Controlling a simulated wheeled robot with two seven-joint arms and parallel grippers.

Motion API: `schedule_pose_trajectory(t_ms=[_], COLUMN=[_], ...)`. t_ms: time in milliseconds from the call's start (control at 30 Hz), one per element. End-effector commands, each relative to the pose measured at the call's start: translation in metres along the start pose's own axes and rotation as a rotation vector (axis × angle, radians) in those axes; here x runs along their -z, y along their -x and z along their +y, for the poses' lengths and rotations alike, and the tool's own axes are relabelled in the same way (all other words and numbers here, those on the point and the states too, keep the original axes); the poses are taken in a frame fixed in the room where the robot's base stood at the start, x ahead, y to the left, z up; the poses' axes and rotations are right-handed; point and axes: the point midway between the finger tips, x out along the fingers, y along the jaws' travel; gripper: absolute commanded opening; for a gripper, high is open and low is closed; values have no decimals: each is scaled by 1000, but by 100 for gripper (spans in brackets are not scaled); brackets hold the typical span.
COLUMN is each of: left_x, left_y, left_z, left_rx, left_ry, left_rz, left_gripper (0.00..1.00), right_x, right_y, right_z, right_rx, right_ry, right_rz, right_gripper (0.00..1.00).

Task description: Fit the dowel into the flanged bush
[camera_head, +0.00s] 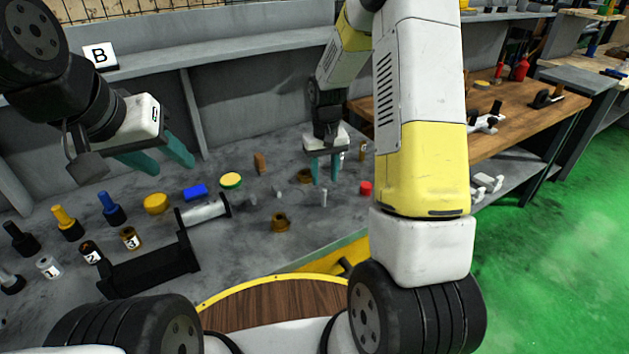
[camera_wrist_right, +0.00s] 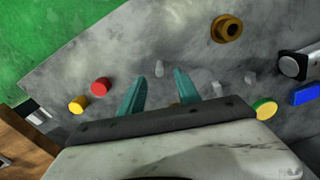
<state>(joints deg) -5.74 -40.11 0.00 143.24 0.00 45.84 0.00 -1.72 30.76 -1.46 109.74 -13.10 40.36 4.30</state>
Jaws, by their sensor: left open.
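The flanged bush (camera_head: 280,222) is a brass-brown ring with a wide flange, standing on the grey bench. It also shows at the top of the right wrist view (camera_wrist_right: 227,28). A small light-grey upright cylinder, likely the dowel (camera_head: 324,197), stands right of and behind it. In the right wrist view the dowel (camera_wrist_right: 159,68) appears between and just beyond the fingertips. My right gripper (camera_head: 324,182) points down, open and empty, just above or behind the dowel; contact cannot be told. My left gripper (camera_head: 174,168) is open and empty, above the bench's left part.
Two small grey pieces (camera_head: 277,191) (camera_head: 252,200) stand nearby. A red cylinder (camera_head: 366,188) is to the right; a brown ring (camera_head: 304,176) is behind the right fingers.

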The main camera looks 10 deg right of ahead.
Motion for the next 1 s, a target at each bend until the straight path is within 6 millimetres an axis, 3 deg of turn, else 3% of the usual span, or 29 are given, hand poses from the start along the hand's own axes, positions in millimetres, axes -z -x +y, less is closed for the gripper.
schedule_pose_trajectory(t_ms=[333,667,867,1000], left_x=[0,0,0,0], left_y=[0,0,0,0], left_z=[0,0,0,0], left_rx=[0,0,0,0], left_ry=[0,0,0,0], left_rz=[0,0,0,0], left_gripper=[44,44,44,44], right_x=[3,4,4,4], right_y=[-48,-55,-55,-55], right_z=[1,1,1,1], right_rx=[0,0,0,0], right_ry=[1,0,0,0], right_rz=[-3,1,1,1], right_gripper=[39,39,2,0])
